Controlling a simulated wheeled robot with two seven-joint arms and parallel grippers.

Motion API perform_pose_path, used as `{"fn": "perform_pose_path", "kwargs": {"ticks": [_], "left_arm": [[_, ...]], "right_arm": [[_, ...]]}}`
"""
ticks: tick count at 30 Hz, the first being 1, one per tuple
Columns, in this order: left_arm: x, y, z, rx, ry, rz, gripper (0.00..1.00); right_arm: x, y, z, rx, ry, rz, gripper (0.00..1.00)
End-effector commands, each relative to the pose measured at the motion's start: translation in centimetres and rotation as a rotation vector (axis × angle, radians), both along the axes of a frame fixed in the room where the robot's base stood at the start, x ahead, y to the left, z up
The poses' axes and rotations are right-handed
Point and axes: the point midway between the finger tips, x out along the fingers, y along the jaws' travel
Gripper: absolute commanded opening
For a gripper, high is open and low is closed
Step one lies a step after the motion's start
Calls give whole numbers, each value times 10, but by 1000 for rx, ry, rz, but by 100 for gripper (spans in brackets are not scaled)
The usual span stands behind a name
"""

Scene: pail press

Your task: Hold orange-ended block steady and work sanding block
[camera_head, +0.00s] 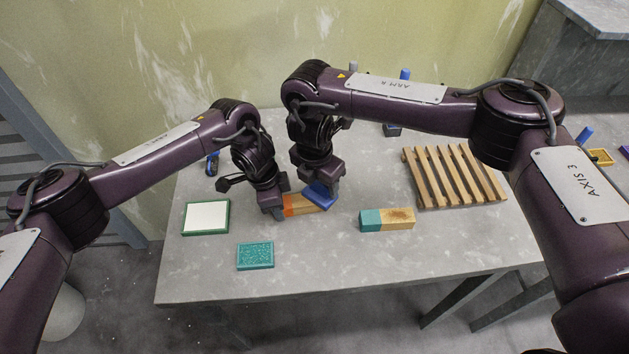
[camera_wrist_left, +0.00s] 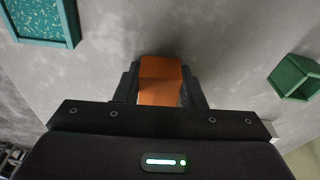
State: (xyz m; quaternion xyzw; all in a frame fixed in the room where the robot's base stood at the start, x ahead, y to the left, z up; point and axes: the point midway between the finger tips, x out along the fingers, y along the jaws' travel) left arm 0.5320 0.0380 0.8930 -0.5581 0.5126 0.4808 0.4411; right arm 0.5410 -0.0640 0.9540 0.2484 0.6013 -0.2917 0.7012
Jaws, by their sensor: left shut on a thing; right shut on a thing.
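The orange-ended block (camera_head: 300,208) lies on the grey table, its orange end to the left and bare wood to the right. My left gripper (camera_head: 278,212) is shut on the orange end. In the left wrist view that orange end (camera_wrist_left: 161,80) sits between the two dark fingers. The blue sanding block (camera_head: 320,196) is over the wooden part, tilted in the picture. My right gripper (camera_head: 326,184) is shut on the sanding block from above. Whether the sanding block touches the wood along its whole face is hidden.
A teal-ended wooden block (camera_head: 398,220) lies to the right. A slatted wooden rack (camera_head: 455,177) stands further right. A green-framed white tray (camera_head: 206,217) and a teal speckled pad (camera_head: 255,256) lie left and in front. The table's front middle is clear.

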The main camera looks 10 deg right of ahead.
Motion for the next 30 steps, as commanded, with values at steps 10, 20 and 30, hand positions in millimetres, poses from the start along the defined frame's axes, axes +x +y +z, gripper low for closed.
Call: {"fn": "perform_pose_path", "kwargs": {"ticks": [10,20,30], "left_arm": [[0,1,-1,2,0,2,0],[0,1,-1,2,0,3,0],[0,1,-1,2,0,3,0]], "right_arm": [[1,1,12,1,-4,0,39],[1,1,41,0,-3,-1,39],[1,1,41,1,-2,-1,39]]}}
